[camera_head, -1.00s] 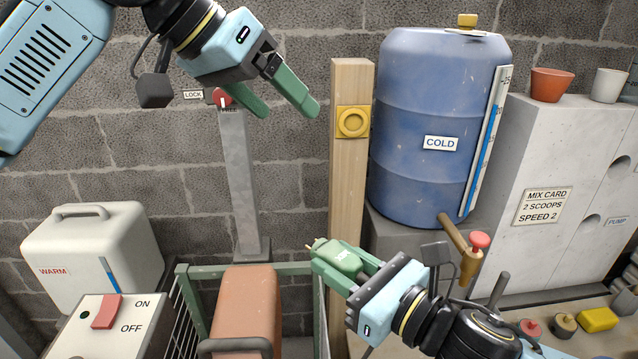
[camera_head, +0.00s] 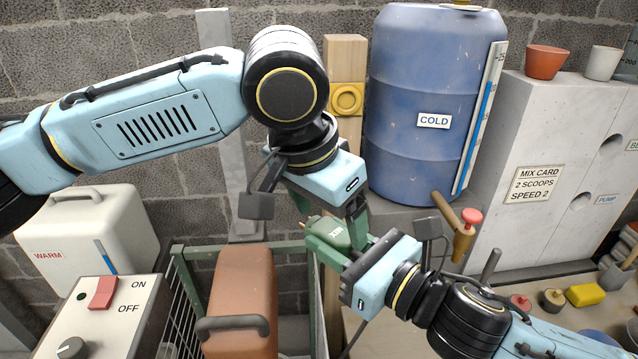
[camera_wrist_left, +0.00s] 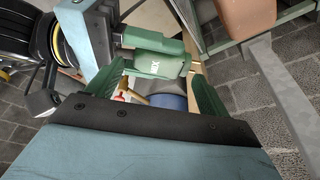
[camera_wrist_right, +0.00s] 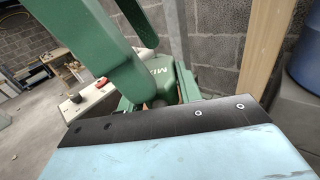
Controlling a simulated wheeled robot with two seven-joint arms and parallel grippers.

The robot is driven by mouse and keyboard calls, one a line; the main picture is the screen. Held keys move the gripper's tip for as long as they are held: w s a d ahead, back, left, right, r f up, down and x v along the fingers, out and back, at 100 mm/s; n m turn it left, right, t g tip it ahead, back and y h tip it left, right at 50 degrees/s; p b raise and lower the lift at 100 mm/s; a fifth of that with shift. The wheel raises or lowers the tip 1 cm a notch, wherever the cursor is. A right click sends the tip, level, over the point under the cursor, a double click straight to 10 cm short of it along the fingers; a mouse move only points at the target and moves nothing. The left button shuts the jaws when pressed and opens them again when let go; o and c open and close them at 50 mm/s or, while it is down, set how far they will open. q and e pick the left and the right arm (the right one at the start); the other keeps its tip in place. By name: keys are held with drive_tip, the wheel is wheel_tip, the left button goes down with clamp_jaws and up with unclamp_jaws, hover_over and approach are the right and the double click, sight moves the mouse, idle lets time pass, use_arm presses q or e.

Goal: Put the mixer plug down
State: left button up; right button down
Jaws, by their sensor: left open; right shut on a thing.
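The mixer plug (camera_head: 335,232) is a green block marked MIX with brass-coloured prongs. My right gripper (camera_head: 328,246) is shut on it, holding it in the air in front of the wooden post. The plug also shows in the left wrist view (camera_wrist_left: 155,62) and, partly hidden by a finger, in the right wrist view (camera_wrist_right: 160,72). My left gripper (camera_head: 328,208) is open and points down, close above and behind the plug. In the left wrist view its fingers (camera_wrist_left: 160,85) stand apart on either side of the plug; whether they touch it I cannot tell.
A switch box (camera_head: 110,325), the WARM container (camera_head: 85,235) and a brown case (camera_head: 240,295) in a green-framed rack stand at left. Small coloured items lie lower right.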

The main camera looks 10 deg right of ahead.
sight(332, 230)
use_arm(q)
drive_tip(key=shift+x, duration=1.6)
drive_tip(key=shift+r, duration=0.1)
drive_tip(key=c, duration=0.7)
drive_tip(key=shift+c, duration=0.3)
use_arm(e)
drive_tip(key=c, duration=0.9)
unclamp_jaws()
